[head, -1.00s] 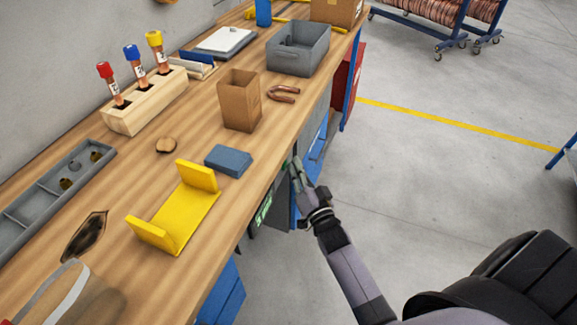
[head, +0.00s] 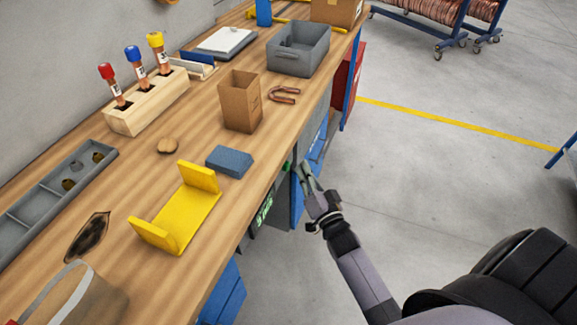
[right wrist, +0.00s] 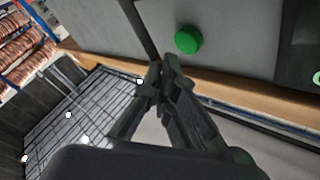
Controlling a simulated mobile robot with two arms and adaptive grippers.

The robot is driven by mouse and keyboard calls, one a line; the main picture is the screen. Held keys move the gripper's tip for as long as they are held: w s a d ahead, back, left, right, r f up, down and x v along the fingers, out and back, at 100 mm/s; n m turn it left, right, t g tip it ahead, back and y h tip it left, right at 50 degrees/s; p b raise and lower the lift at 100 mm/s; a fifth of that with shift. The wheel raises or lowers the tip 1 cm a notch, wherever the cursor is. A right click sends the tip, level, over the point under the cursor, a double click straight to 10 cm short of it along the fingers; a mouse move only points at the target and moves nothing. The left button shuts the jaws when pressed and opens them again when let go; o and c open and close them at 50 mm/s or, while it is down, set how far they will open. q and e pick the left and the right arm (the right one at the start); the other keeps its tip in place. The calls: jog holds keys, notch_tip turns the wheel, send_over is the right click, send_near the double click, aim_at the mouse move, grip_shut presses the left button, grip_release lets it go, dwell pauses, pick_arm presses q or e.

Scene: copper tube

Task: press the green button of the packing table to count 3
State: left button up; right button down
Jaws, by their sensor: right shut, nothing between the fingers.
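The green button (right wrist: 188,40) sits on a grey panel at the front of the packing table (head: 215,110). In the head view a small green spot of the button (head: 287,166) shows under the table edge, just left of my right gripper (head: 303,168). In the right wrist view my right gripper (right wrist: 163,72) is shut and empty, with its fingertips beside and below the button in the picture, seemingly apart from it. A dark display (head: 264,211) with green characters hangs under the edge; I cannot read its count. My left gripper is not in view.
On the table are a yellow bracket (head: 181,222), a blue block (head: 229,161), a cardboard box (head: 240,103), a bent copper tube (head: 284,94), a grey bin (head: 299,55) and a wooden rack (head: 146,103) with capped tubes. The floor (head: 450,160) to the right is clear.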

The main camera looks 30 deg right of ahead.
jog(key=s+d+p, duration=0.1)
jog(key=s+d, duration=0.2)
jog(key=shift+s, duration=0.2)
dwell(0.8)
jog(key=s+a+f+n+g+y, duration=0.1)
jog(key=s+a+f+n+g, duration=0.2)
jog(key=f, duration=0.7)
jog(key=s+a+f+g, duration=0.25)
jog(key=s+f, duration=0.35)
jog(key=f, duration=0.4)
jog(key=s+a+f+n+g+y, duration=0.15)
jog(key=s+f+g, duration=0.25)
jog(key=f, duration=0.6)
jog(key=s+a+f+n+g, duration=0.1)
jog(key=s+f+n+g, duration=0.1)
jog(key=s+f, duration=0.3)
jog(key=s+a+f+n+g, duration=0.1)
jog(key=s+f+g, duration=0.3)
jog(key=s, duration=1)
jog(key=s+a+f+n+g, duration=0.1)
jog(key=s+f+n+g, duration=0.2)
jog(key=s+f, duration=0.3)
jog(key=s, duration=0.4)
jog(key=shift+f+h, duration=0.25)
jog(key=shift+h, duration=0.1)
jog(key=shift+s+a, duration=0.1)
